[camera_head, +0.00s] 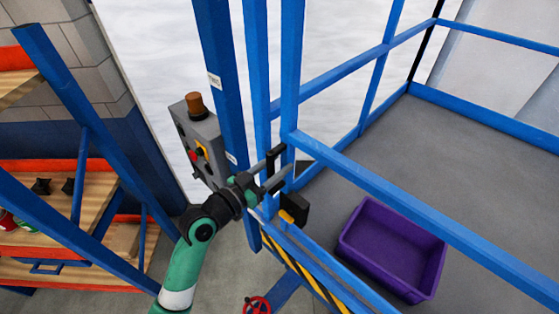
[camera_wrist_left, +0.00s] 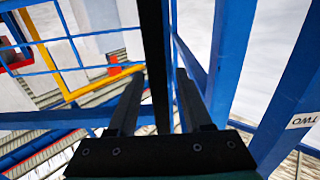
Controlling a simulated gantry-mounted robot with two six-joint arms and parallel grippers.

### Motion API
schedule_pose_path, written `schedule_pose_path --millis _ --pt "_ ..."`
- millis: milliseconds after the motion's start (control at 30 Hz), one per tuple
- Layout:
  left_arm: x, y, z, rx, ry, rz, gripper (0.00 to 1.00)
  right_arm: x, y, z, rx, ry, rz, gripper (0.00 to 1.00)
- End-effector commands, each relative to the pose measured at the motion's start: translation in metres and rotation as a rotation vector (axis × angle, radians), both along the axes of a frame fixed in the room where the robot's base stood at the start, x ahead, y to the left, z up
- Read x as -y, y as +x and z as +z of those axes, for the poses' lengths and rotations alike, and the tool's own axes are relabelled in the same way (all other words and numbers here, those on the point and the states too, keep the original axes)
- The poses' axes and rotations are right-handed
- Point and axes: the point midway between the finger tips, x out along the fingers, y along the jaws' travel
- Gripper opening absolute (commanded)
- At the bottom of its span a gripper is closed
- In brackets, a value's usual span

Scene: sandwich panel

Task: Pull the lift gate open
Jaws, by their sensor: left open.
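The lift gate (camera_head: 395,203) is a blue tubular frame on the near side of the lift platform, and it looks closed. A dark vertical bar, seemingly its handle (camera_head: 273,158), stands by the blue posts. My left gripper (camera_head: 279,171) is open and reaches in from the left at this bar. In the left wrist view the dark bar (camera_wrist_left: 154,40) runs upright between the two spread fingers of the left gripper (camera_wrist_left: 158,76), with gaps visible on both sides. A black latch block with a yellow part (camera_head: 296,209) sits just below the gripper. My right gripper is not in view.
A grey control box (camera_head: 200,145) with an orange beacon is left of the posts. A purple bin (camera_head: 390,250) stands on the grey platform floor. A wooden-shelved rack (camera_head: 85,210) is at the left. A red handwheel (camera_head: 257,305) is at the bottom.

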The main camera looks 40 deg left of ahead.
Motion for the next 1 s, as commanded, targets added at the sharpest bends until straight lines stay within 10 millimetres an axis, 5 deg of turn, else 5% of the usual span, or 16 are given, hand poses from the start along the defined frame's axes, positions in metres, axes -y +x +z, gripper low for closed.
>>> schedule_pose_path --millis 367,633,1000 --pt "0.0002 0.0108 -0.0002 0.0 0.001 0.001 0.5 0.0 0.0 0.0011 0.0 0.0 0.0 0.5" --pt "0.0001 0.0106 -0.0002 0.0 0.0 0.001 0.01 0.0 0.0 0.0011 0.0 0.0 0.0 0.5" --pt "0.0001 0.0105 -0.0002 0.0 0.0 0.001 0.0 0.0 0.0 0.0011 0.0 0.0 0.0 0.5"
